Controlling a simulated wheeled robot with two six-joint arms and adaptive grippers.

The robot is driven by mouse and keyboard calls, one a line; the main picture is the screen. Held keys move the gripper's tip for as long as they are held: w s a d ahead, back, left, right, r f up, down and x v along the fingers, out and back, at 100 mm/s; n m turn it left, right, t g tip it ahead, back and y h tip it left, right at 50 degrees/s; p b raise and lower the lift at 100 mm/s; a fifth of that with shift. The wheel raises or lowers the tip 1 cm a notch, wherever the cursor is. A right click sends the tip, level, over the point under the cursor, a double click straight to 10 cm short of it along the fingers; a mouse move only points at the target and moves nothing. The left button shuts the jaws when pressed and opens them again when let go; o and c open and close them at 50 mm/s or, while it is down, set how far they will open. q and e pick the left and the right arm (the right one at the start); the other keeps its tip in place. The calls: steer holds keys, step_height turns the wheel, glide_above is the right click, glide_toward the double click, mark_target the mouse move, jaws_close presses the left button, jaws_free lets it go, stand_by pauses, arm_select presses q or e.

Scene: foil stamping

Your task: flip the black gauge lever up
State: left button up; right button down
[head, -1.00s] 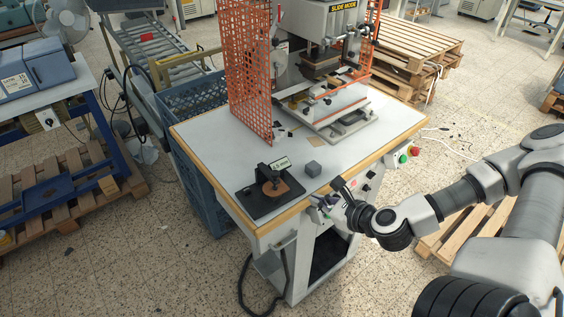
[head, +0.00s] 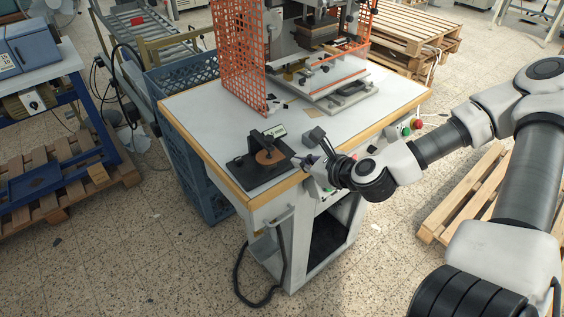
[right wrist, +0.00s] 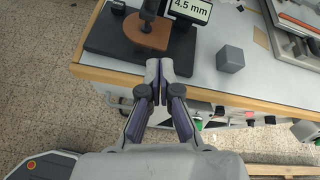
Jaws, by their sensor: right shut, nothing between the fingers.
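The gauge stands at the table's front left corner, with a black base (head: 243,180), a black upright (head: 258,141) and a small display; the right wrist view shows "4.5 mm" on the display (right wrist: 191,9). A round brown piece (head: 270,156) lies under its black head, also at the top of the right wrist view (right wrist: 146,32). I cannot clearly make out the black lever. My right gripper (head: 308,161) is shut and empty, just right of the gauge base; in the right wrist view its fingertips (right wrist: 159,70) point at the base's near edge, apart from the brown piece. My left gripper is not in view.
A grey cube (right wrist: 230,59) sits on the table right of the gauge. The stamping press with an orange mesh guard (head: 240,60) stands behind. The table's wooden edge (right wrist: 245,101) runs below the gripper. Buttons (head: 406,131) sit on the right front side.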

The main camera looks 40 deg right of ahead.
mark_target(262, 136)
steer(key=b+x, duration=0.1)
steer(key=x, duration=0.2)
steer(key=shift+w+a+f+b, duration=0.15)
steer(key=shift+w+a+b, duration=0.05)
steer(key=shift+a+b, duration=0.15)
steer(key=w+r+p, duration=0.1)
steer(key=w+r, duration=0.1)
steer(key=shift+a+r+p, duration=0.35)
steer(key=shift+a+p, duration=0.05)
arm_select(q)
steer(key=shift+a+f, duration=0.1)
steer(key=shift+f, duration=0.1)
arm_select(e)
steer(key=shift+w+a+r, duration=0.15)
steer(key=shift+r, duration=0.2)
steer(key=shift+w+f, duration=0.1)
steer(key=shift+w, duration=0.1)
